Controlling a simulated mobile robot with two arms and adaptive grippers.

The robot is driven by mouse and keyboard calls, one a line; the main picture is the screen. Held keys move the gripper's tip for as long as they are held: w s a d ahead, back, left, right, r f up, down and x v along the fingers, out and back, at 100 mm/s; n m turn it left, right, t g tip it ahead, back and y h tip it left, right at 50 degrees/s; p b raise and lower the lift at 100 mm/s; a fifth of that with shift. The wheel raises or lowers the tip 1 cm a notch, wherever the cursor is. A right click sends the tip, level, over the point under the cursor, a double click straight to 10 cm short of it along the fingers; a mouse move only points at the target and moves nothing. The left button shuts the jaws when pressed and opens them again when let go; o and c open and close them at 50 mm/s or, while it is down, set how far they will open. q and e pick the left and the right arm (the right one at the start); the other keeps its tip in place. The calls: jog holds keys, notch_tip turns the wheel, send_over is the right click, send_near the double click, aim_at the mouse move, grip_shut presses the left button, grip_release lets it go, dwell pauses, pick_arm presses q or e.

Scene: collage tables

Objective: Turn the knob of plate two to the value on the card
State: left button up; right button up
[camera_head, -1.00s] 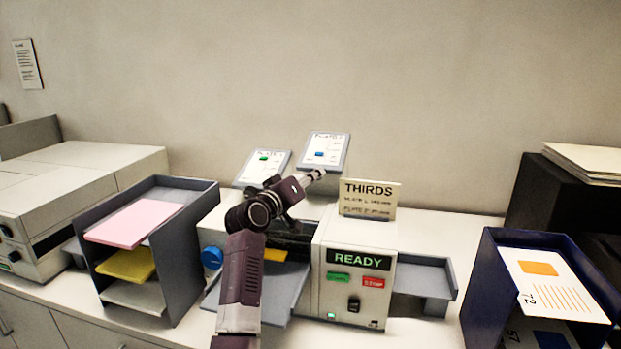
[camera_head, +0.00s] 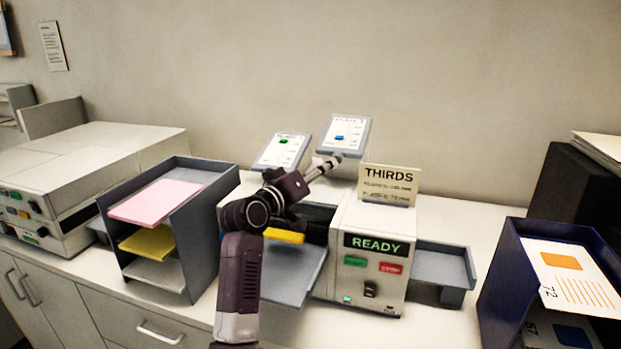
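Two tilted panels stand at the back of the machine. The left panel (camera_head: 281,152) has a green marker (camera_head: 283,141); the right panel (camera_head: 343,137) has a blue marker (camera_head: 339,138). Their headings are too small to read surely. A card (camera_head: 389,186) headed THIRDS stands on the machine (camera_head: 370,262); its smaller lines are unreadable. A dark knob (camera_head: 370,289) is on the machine's front. My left gripper (camera_head: 329,163) is just below the right panel, pointing up and right. Its finger opening is unclear, and I cannot tell whether it touches anything. My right gripper is out of view.
A grey shelf (camera_head: 205,205) with coloured paper stands left of the machine. A grey tray (camera_head: 445,268) adjoins its right side. A dark blue bin (camera_head: 500,270) with printed sheets stands farther right. The counter between tray and bin is clear.

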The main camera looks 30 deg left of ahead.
pick_arm(q)
jog(key=shift+s, duration=2.45)
